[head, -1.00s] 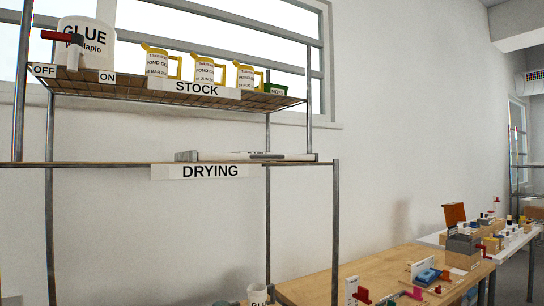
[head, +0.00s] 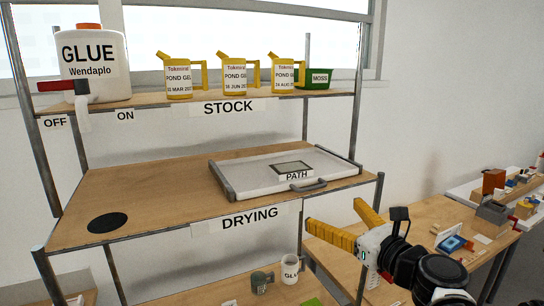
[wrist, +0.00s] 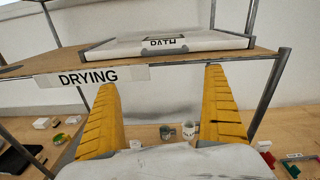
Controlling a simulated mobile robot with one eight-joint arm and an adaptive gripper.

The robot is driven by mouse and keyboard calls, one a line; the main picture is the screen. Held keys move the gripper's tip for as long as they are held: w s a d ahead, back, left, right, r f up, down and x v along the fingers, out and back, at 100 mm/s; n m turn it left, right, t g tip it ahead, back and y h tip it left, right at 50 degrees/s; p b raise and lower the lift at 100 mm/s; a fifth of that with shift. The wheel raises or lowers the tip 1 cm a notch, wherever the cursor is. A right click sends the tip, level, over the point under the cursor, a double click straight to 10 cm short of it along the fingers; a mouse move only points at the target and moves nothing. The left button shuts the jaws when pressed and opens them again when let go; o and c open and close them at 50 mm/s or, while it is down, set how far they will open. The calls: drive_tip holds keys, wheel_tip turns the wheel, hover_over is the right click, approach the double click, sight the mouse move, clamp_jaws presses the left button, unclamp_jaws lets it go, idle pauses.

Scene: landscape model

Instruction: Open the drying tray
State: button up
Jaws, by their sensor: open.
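The drying tray (head: 256,178) is a flat white tray with grey side rails and a grey handle (head: 308,188) at its front edge. It lies on the wooden drying shelf (head: 150,180), with a small framed piece marked PATH (head: 292,169) on top. In the wrist view the tray (wrist: 160,46) sits ahead, on the shelf above the fingertips. My gripper (head: 338,223) has yellow fingers spread apart and empty, in front of and below the shelf's right front edge. It touches neither tray nor handle. In the wrist view my gripper (wrist: 160,90) frames the space under the shelf edge.
The DRYING label (head: 254,217) hangs on the shelf's front edge. A black disc (head: 107,223) lies at the shelf's left. The stock shelf (head: 150,103) above holds a glue jug (head: 95,70) and yellow cans. A metal post (head: 369,230) stands near my gripper. Cups (head: 290,270) stand below.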

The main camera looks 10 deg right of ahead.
sight(314, 188)
drive_tip(key=shift+m+t, duration=0.3)
drive_tip(key=shift+m, duration=0.4)
drive_tip(key=x, duration=0.3)
drive_tip(key=r+x, duration=0.1)
drive_tip(key=x, duration=0.3)
drive_tip(key=d+x, duration=0.1)
drive_tip(key=x, duration=0.3)
drive_tip(key=shift+w+r+p, duration=0.25)
drive_tip(key=shift+r+p, duration=0.1)
drive_tip(key=shift+p, duration=0.05)
drive_tip(key=shift+s, duration=0.1)
drive_tip(key=shift+c, duration=0.3)
drive_tip(key=c, duration=1.2)
drive_tip(key=p+v, duration=0.1)
drive_tip(key=v, duration=1.2)
drive_tip(key=shift+r, duration=0.1)
drive_tip(key=shift+c, duration=0.3)
